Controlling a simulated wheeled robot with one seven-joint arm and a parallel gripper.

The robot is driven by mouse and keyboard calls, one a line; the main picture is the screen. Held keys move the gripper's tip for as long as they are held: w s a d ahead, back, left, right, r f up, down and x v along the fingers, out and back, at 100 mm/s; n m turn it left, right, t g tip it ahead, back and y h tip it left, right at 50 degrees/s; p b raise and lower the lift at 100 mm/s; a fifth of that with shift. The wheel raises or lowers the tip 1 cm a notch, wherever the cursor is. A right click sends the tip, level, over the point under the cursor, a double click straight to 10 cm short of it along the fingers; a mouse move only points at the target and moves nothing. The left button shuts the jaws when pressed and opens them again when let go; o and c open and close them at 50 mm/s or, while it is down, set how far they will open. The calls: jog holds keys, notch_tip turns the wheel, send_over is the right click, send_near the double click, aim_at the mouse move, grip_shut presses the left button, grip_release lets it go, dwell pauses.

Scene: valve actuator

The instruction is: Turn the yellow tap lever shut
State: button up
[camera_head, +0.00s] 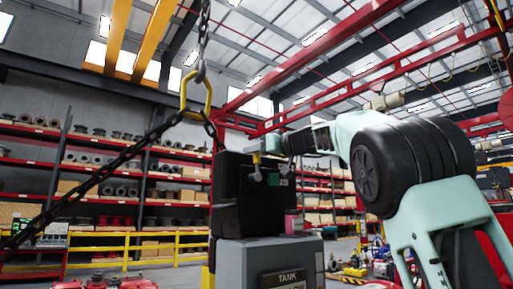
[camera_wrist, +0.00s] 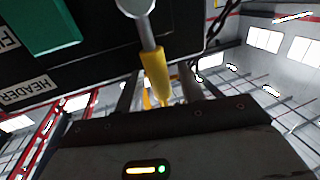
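The yellow tap lever (camera_wrist: 156,75) shows in the wrist view as a yellow sleeve on a grey metal stem (camera_wrist: 146,32). It points toward my gripper (camera_wrist: 160,88), whose two fingers stand apart to its left and right. Gaps show on both sides of the lever, so my gripper looks open and not closed on it. In the head view my gripper (camera_head: 262,146) is at the upper front of the black box (camera_head: 238,190). A small yellow part, probably the lever, shows just below it (camera_head: 257,162). The lever's far end is partly hidden by the gripper body.
The black box stands on a grey pedestal (camera_head: 268,256) labelled "TANK". A green block (camera_wrist: 45,22) and a "HEADER" label (camera_wrist: 28,90) sit beside the stem. A chain (camera_head: 90,182) and yellow link (camera_head: 196,95) hang at the left. Shelves and yellow railings stand behind.

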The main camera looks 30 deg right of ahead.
grip_shut()
